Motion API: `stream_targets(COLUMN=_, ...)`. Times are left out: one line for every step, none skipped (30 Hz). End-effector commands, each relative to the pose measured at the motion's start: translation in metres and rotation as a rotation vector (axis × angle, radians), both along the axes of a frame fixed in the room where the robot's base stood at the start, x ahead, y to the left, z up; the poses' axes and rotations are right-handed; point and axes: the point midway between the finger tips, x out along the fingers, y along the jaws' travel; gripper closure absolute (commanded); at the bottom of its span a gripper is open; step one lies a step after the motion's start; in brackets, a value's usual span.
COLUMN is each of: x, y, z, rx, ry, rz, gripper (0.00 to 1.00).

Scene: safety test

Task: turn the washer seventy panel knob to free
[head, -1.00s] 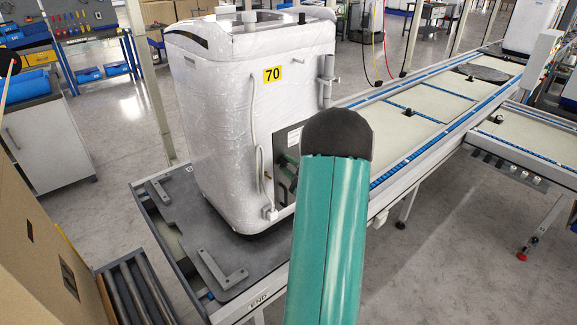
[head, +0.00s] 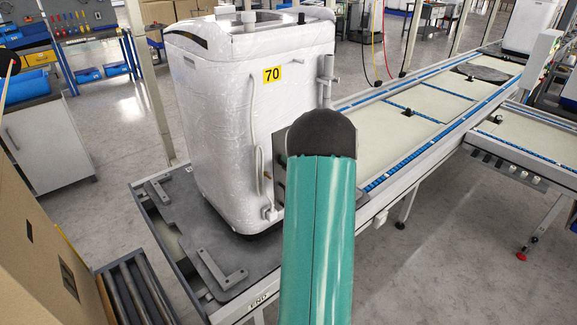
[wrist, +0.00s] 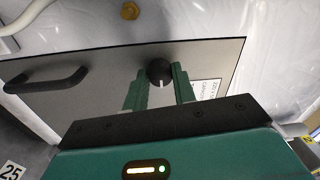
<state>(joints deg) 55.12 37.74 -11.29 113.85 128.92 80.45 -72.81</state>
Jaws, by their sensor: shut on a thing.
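The washer (head: 235,120) with a yellow 70 label (head: 273,74) stands wrapped in clear film at the end of the conveyor. In the wrist view its grey panel (wrist: 110,72) carries a round black knob (wrist: 159,72) with a white pointer line. My gripper (wrist: 160,84) has its two green fingers on either side of the knob and is shut on it. The pointer line points down toward my gripper in the wrist view. In the head view my teal arm hides the knob, the gripper and much of the panel.
A black handle (wrist: 46,80) is on the panel left of the knob, and a printed label (wrist: 206,92) is to its right. A brass fitting (wrist: 130,10) sits above. A conveyor (head: 430,125) runs back to the right; cardboard (head: 45,255) stands at near left.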

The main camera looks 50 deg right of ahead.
Motion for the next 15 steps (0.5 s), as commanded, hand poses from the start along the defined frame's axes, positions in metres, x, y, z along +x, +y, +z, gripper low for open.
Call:
stream_targets(x=0.0, y=-0.0001, z=0.0, rx=-0.003, ry=0.001, rz=0.0, gripper=0.96)
stream_targets(x=0.0, y=-0.0001, z=0.0, rx=-0.004, ry=0.001, rz=0.0, gripper=0.96)
stream_targets(x=0.0, y=-0.0001, z=0.0, rx=-0.005, ry=0.001, rz=0.0, gripper=0.96)
stream_targets(x=0.0, y=-0.0001, z=0.0, rx=-0.005, ry=0.001, rz=0.0, gripper=0.96)
stream_targets(x=0.0, y=-0.0001, z=0.0, rx=-0.005, ry=0.001, rz=0.0, gripper=0.96)
stream_targets(x=0.0, y=-0.0001, z=0.0, rx=-0.005, ry=0.001, rz=0.0, gripper=0.96)
stream_targets(x=0.0, y=-0.0001, z=0.0, rx=-0.005, ry=0.001, rz=0.0, gripper=0.96)
stream_targets(x=0.0, y=-0.0001, z=0.0, rx=-0.005, ry=0.001, rz=0.0, gripper=0.96)
stream_targets(x=-0.0001, y=-0.0001, z=0.0, rx=-0.005, ry=0.001, rz=0.0, gripper=0.96)
stream_targets(x=0.0, y=-0.0001, z=0.0, rx=-0.005, ry=0.001, rz=0.0, gripper=0.96)
stream_targets(x=-0.0001, y=-0.0001, z=0.0, rx=-0.004, ry=0.001, rz=0.0, gripper=0.96)
stream_targets(x=-0.0001, y=-0.0001, z=0.0, rx=-0.004, ry=0.001, rz=0.0, gripper=0.68)
stream_targets(x=0.0, y=-0.0001, z=0.0, rx=-0.004, ry=0.001, rz=0.0, gripper=0.62)
stream_targets(x=-0.0001, y=-0.0001, z=0.0, rx=-0.004, ry=0.001, rz=0.0, gripper=0.56)
stream_targets(x=-0.0001, y=-0.0001, z=0.0, rx=-0.004, ry=0.001, rz=0.0, gripper=0.52)
